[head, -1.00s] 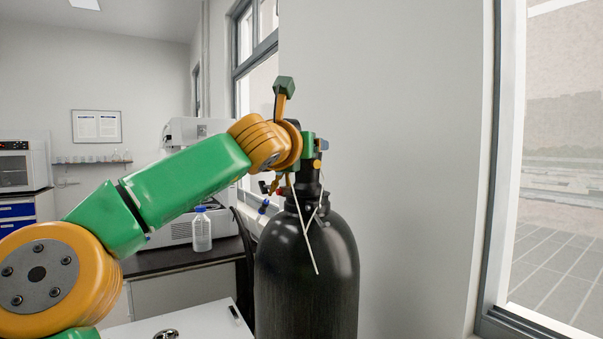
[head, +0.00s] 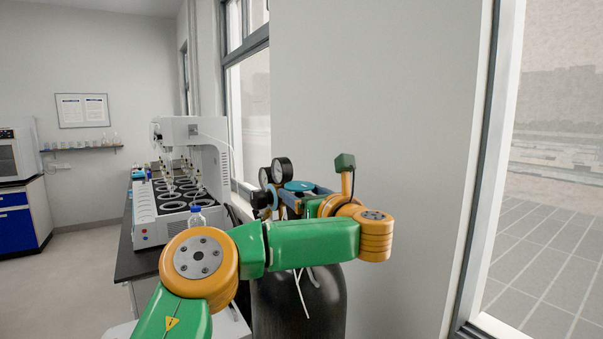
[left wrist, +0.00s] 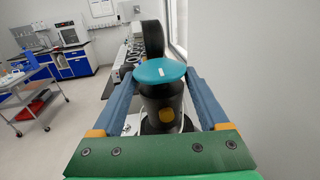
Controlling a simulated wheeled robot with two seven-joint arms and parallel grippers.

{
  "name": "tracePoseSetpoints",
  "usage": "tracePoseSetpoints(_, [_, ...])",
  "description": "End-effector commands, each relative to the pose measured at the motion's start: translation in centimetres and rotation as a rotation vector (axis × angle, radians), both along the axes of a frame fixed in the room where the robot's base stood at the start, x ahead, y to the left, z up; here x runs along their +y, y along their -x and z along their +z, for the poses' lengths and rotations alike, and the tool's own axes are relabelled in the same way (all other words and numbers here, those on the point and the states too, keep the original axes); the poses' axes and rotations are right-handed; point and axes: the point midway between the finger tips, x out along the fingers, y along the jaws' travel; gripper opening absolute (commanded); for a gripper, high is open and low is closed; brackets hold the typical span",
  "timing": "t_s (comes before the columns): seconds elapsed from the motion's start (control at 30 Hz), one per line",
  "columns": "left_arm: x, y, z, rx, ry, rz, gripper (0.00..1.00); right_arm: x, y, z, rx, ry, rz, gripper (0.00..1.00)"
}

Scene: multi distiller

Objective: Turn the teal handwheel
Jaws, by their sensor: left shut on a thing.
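The teal handwheel (head: 299,186) sits on top of the valve of a black gas cylinder (head: 300,310). In the left wrist view the teal handwheel (left wrist: 160,72) is a round disc with a small white mark. My left gripper (head: 297,191) has its blue fingers on either side of the wheel. In the left wrist view my left gripper (left wrist: 160,80) is shut on it, with one finger at each edge. The arm hides much of the valve and the cylinder's upper part. My right gripper is not in view.
Two round gauges (head: 282,170) stand beside the handwheel. A wall and a window (head: 555,160) are on the right.

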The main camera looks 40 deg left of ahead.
Motion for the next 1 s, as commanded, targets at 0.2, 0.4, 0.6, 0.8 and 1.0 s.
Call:
tracePoseSetpoints(0.2, [-0.07, -0.04, 0.79, -0.015, -0.011, 0.018, 0.22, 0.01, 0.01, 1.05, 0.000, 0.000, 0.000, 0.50])
tracePoseSetpoints(0.4, [-0.07, -0.05, 0.69, -0.015, -0.013, 0.020, 0.22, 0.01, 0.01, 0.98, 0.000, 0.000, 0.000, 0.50])
tracePoseSetpoints(0.6, [-0.06, -0.04, 0.72, -0.015, -0.013, 0.020, 0.91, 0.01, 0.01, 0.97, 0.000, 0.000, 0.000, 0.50])
tracePoseSetpoints(0.8, [-0.04, -0.05, 0.46, -0.010, -0.011, 0.020, 0.91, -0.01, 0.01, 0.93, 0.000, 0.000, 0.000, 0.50])
tracePoseSetpoints(1.0, [-0.01, -0.04, 0.20, -0.008, -0.009, 0.018, 0.91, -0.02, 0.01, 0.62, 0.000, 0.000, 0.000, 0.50])
